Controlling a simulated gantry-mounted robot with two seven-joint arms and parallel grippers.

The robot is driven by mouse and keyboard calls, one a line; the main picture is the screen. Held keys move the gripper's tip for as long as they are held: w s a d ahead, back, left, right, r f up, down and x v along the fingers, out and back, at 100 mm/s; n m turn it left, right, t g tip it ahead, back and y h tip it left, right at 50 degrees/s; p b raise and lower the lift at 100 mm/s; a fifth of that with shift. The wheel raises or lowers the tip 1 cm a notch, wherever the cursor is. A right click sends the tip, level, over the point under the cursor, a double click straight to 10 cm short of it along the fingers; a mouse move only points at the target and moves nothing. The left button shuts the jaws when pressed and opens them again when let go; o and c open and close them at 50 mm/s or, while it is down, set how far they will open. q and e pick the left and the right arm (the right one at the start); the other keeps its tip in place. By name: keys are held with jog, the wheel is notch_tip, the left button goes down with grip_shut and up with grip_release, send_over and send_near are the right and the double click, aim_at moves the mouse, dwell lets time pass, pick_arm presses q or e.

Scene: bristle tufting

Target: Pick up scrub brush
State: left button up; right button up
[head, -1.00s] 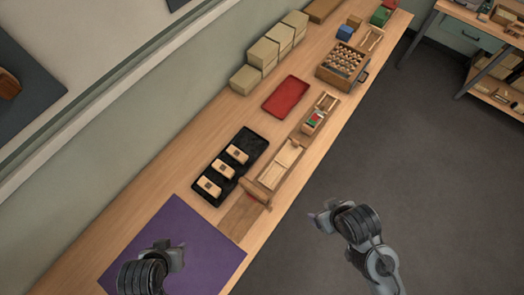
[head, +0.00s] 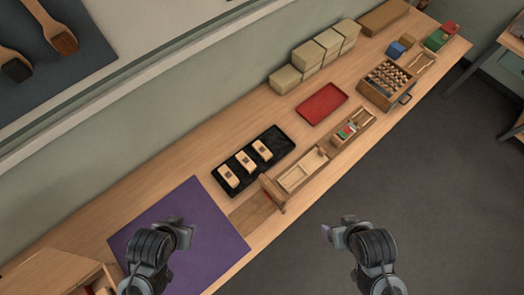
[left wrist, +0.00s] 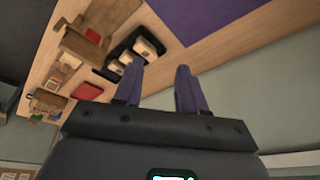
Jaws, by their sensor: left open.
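Three pale wooden blocks with dark marks, one of them here (head: 245,161), sit in a black tray (head: 277,136) on the bench; they also show in the left wrist view (left wrist: 147,48). Bristles are not visible on them, so I cannot tell whether one is the scrub brush. Two long-handled brushes hang on the dark wall board, one with a brown head (head: 64,41). My left gripper (head: 188,232) is over the purple mat (head: 208,258), open and empty, its fingers apart in the left wrist view (left wrist: 159,82). My right gripper (head: 334,231) is over the floor, apart from the bench.
A wooden stand (head: 272,194) is right of the tray. Beyond are a wooden fixture (head: 298,175), a red tray (head: 323,102), a box of several pegs (head: 386,84) and stacked tan blocks (head: 308,54). A wooden box (head: 96,280) is at bottom left. The mat looks clear.

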pick_arm(q)
jog(key=shift+d, duration=0.15)
jog(key=o, duration=0.7)
jog(key=shift+w, duration=0.15)
